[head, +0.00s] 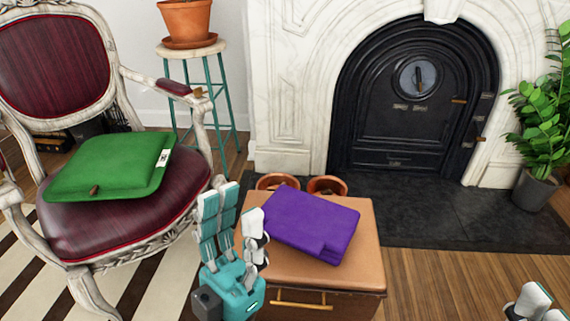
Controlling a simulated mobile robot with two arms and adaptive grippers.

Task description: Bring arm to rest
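My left gripper (238,210), teal with white and grey fingers, points upward at the lower middle of the head view. Its fingers are apart with nothing seen between them. It is in front of the left edge of a small tan-topped cabinet (345,274). A folded purple cloth (310,226) lies on the cabinet top, just right of the gripper; whether they touch is unclear. My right gripper (535,303) shows only in part at the bottom right corner, cut off by the frame, so its opening is hidden.
An armchair (125,225) with a green cushion (110,165) stands at left. A teal-legged stool (207,88) bears a potted plant (186,18). Two terracotta pots (327,186) sit behind the cabinet. The fireplace (410,105) and a leafy plant (540,125) are beyond. Wooden floor (440,280) right of the cabinet is clear.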

